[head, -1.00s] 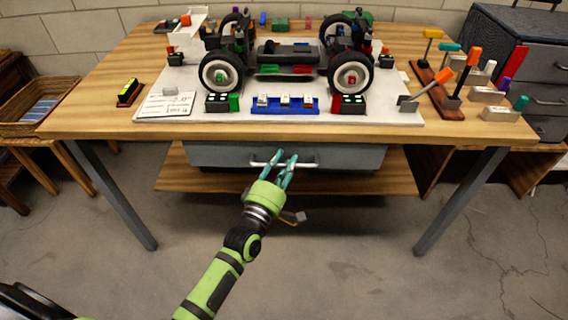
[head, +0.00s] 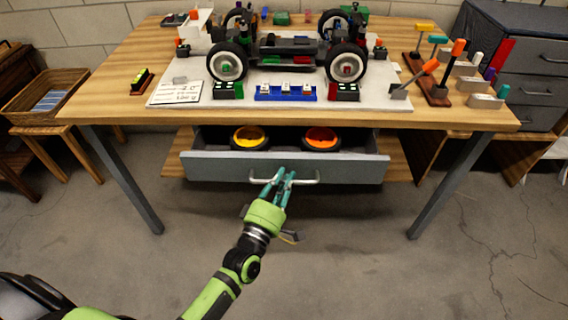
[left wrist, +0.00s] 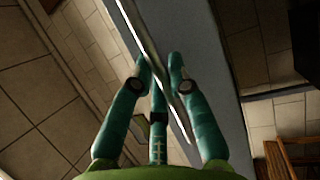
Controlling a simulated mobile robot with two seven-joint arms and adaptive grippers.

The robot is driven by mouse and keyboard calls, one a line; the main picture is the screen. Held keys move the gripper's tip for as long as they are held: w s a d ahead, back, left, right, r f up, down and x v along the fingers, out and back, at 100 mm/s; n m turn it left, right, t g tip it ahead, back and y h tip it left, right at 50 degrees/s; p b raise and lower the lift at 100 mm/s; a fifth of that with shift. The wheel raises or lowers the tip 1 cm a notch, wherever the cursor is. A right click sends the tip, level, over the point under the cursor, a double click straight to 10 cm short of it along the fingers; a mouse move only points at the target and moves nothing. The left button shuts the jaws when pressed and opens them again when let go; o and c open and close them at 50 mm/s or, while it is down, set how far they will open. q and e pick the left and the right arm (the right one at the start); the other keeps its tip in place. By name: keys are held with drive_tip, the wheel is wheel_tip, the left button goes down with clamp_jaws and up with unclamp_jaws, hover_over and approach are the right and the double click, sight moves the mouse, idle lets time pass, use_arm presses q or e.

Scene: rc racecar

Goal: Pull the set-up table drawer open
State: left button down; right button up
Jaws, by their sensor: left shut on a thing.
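The grey drawer (head: 225,168) under the wooden set-up table (head: 130,97) stands partly open. Two round items, one yellow (head: 249,137) and one orange-red (head: 321,138), show inside it. The silver bar handle (head: 307,181) runs across the middle of the drawer front. My left gripper (head: 278,178) is at the handle, its teal fingers closed around the bar near its middle. In the left wrist view the handle bar (left wrist: 155,62) passes between the fingers, along the grey drawer front (left wrist: 200,50). My right gripper is not in view.
On the table is a car chassis (head: 288,48) on a white board, with tools in a wooden rack (head: 428,82) at right. Table legs (head: 128,185) stand either side. A wicker basket (head: 45,92) is at left, a dark drawer cabinet (head: 520,60) at right. The floor in front is clear.

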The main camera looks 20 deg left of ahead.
use_arm(q)
drive_tip(key=s+d+p, duration=0.3)
drive_tip(key=s+d, duration=0.1)
drive_tip(key=s, duration=1)
drive_tip(key=shift+s, duration=0.35)
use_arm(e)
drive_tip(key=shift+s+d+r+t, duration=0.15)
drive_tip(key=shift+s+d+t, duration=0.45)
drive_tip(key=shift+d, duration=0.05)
use_arm(q)
drive_tip(key=shift+d, duration=0.1)
drive_tip(key=c, duration=1.4)
unclamp_jaws()
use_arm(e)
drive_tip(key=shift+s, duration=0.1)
use_arm(q)
drive_tip(key=v, duration=1.2)
